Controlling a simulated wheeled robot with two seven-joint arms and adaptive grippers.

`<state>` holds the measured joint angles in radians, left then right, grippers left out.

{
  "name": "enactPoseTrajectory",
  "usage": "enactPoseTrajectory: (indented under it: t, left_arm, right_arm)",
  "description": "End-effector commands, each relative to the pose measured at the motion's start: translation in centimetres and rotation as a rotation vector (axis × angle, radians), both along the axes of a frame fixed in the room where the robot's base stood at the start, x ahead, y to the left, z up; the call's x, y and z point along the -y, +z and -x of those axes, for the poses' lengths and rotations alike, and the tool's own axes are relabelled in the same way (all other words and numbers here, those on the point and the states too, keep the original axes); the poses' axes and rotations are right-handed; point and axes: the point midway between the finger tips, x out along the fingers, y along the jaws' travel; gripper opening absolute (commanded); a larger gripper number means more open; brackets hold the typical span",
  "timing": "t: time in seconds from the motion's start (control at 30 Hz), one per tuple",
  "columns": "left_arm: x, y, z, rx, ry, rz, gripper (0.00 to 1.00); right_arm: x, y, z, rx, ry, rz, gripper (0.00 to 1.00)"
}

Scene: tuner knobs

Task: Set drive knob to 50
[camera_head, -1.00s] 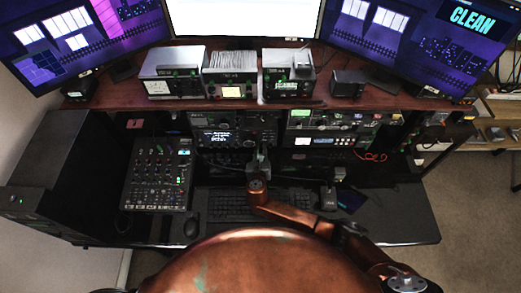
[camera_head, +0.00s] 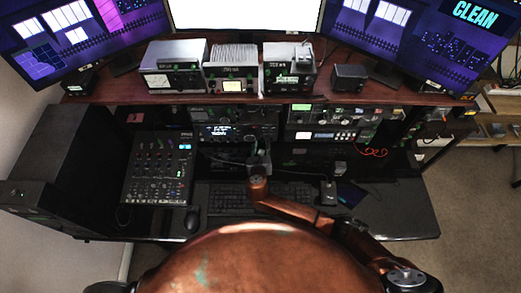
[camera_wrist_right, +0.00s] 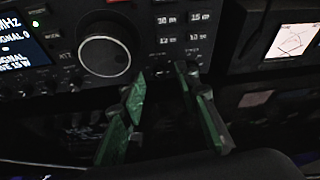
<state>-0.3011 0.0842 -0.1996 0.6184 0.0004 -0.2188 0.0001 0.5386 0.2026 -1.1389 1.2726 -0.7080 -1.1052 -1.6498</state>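My right gripper (camera_head: 259,158) is in front of the black radio (camera_head: 236,115) at the middle of the desk, above the keyboard. In the right wrist view its two green-padded fingers (camera_wrist_right: 162,82) are apart, with nothing between them. They are just below and right of the radio's large round dial (camera_wrist_right: 104,55). Small buttons and small knobs lie near the fingertips, some marked with labels. I cannot tell which of them is the drive knob, or whether the fingertips touch the panel. The radio's lit display (camera_wrist_right: 22,38) is at the left. My left gripper is not in view.
A second radio stack (camera_head: 330,125) stands to the right of the first. A keyboard (camera_head: 232,198) lies below my gripper. A wooden shelf (camera_head: 200,97) overhangs the radios.

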Motion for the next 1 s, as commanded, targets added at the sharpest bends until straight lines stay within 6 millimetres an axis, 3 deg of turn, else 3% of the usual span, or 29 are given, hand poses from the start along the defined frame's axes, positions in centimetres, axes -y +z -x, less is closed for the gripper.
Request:
enactPoseTrajectory:
  t: [0.4, 0.6, 1.0]
  left_arm:
    - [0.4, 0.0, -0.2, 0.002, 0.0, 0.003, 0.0]
    - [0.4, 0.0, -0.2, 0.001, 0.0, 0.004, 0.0]
    - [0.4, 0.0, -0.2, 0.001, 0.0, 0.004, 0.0]
  right_arm:
    - [-0.6, 2.8, 7.2, -0.002, 0.003, -0.003, 0.3]
    - [-0.8, 3.9, 9.8, -0.001, 0.002, -0.002, 0.3]
    - [-0.8, 4.3, 10.8, -0.001, 0.001, 0.001, 0.3]
